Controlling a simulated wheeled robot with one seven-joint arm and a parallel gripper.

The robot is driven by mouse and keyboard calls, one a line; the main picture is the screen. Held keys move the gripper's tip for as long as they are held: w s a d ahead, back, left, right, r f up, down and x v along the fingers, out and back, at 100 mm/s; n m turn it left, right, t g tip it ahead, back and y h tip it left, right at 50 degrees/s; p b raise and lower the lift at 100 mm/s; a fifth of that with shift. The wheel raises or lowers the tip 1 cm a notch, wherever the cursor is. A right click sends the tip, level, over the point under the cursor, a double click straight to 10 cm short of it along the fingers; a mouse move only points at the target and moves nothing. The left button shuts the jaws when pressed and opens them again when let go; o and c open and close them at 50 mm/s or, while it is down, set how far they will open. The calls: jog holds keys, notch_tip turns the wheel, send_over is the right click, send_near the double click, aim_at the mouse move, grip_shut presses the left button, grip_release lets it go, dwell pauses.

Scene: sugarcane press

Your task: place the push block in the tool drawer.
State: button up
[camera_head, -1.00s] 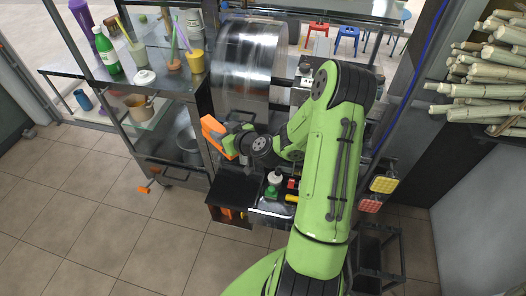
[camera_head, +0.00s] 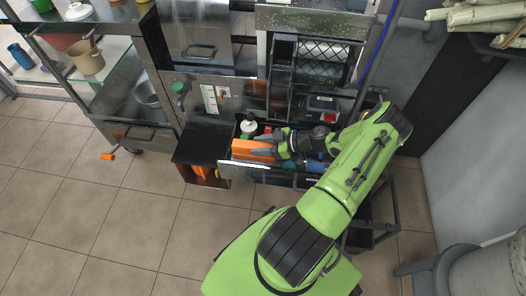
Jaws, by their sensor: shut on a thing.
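The push block (camera_head: 252,148) is an orange block. My gripper (camera_head: 270,146) is shut on its right part. The block is over the front left part of the open tool drawer (camera_head: 240,166), and I cannot tell whether it touches anything inside. The drawer also holds a white-capped green bottle (camera_head: 248,127) behind the block and a blue item (camera_head: 316,164) to the right. My gripper and arm hide much of the drawer's middle and right side.
A black box (camera_head: 200,150) with orange items below its top stands just left of the drawer. The steel press cabinet (camera_head: 215,98) rises behind. A shelf cart (camera_head: 110,85) with a pot is at the left. Tiled floor is clear in front left.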

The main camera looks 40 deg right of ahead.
jog(key=shift+f, duration=1.2)
jog(key=shift+f, duration=0.1)
jog(key=shift+f, duration=0.35)
jog(key=shift+f, duration=0.1)
jog(key=o, duration=1.2)
